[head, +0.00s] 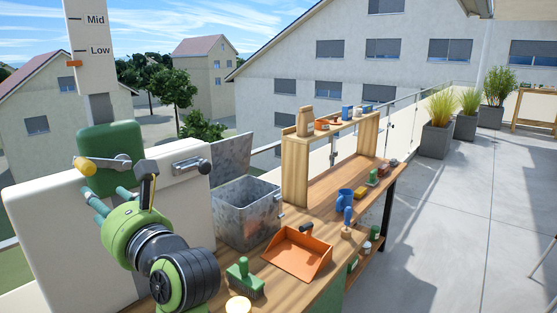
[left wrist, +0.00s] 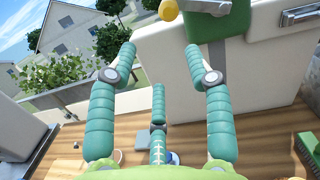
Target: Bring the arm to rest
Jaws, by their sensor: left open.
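My left gripper (head: 104,200) is open in front of the pale tank (head: 40,220), its teal fingers spread. In the left wrist view the fingers (left wrist: 160,62) are apart with nothing between them. A green block (head: 110,150) sits at the tank's top, with a grey lever ending in a yellow knob (head: 85,166). The knob (left wrist: 168,10) also shows beyond the fingertips in the left wrist view, apart from them. A tall scale (head: 92,40) reads Mid and Low, with an orange pointer (head: 74,64) just below Low. My right gripper is not in view.
The paved floor (head: 450,220) on the right is mostly clear.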

